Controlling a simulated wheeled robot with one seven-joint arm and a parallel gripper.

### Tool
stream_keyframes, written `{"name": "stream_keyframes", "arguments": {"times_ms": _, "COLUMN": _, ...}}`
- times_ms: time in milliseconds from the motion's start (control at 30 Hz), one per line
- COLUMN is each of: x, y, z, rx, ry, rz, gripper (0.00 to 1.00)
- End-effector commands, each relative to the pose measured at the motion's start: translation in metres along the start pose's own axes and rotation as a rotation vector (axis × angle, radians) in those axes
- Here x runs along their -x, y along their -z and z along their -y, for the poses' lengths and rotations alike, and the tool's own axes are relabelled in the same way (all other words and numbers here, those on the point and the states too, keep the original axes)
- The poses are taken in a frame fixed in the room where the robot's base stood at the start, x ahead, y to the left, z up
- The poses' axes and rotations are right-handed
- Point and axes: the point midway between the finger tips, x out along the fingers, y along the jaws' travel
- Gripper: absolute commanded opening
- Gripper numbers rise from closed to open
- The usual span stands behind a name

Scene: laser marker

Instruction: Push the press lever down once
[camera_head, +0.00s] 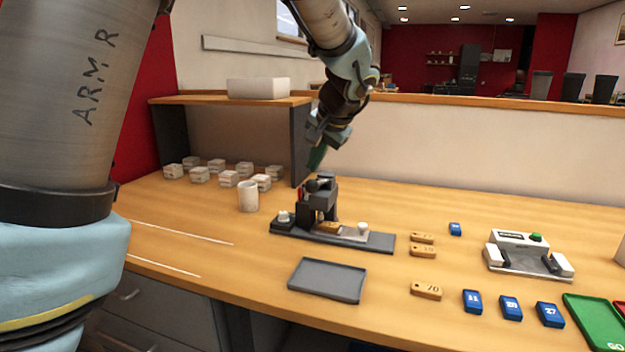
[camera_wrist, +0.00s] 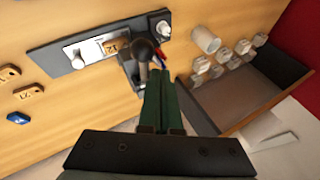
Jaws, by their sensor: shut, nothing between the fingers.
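The press (camera_head: 321,202) stands on a dark base plate (camera_head: 377,242) in the middle of the table. Its lever ends in a dark round knob (camera_wrist: 145,47), seen from above in the wrist view. A wooden tag (camera_head: 328,227) lies under the press head; it also shows in the wrist view (camera_wrist: 115,46). My gripper (camera_head: 316,160) has green fingers and is shut and empty. It is just above the press top in the head view. In the wrist view the fingertips (camera_wrist: 161,70) are close beside the knob; I cannot tell whether they touch it.
A white cup (camera_head: 248,196) and several small white boxes (camera_head: 228,179) are at the left. A grey tray (camera_head: 327,280) lies in front. Wooden tags (camera_head: 426,290), blue tags (camera_head: 511,308) and a white device (camera_head: 527,254) are at the right. A shelf (camera_head: 230,100) stands behind.

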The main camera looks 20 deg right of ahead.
Motion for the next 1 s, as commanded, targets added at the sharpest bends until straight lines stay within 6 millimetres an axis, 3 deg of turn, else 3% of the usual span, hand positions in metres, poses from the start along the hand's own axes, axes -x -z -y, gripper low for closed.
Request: {"name": "stream_keyframes", "arguments": {"times_ms": 1000, "x": -0.0064, "y": -0.0044, "z": -0.0044, "rx": 0.000, "ry": 0.000, "rz": 0.000, "gripper": 0.00}}
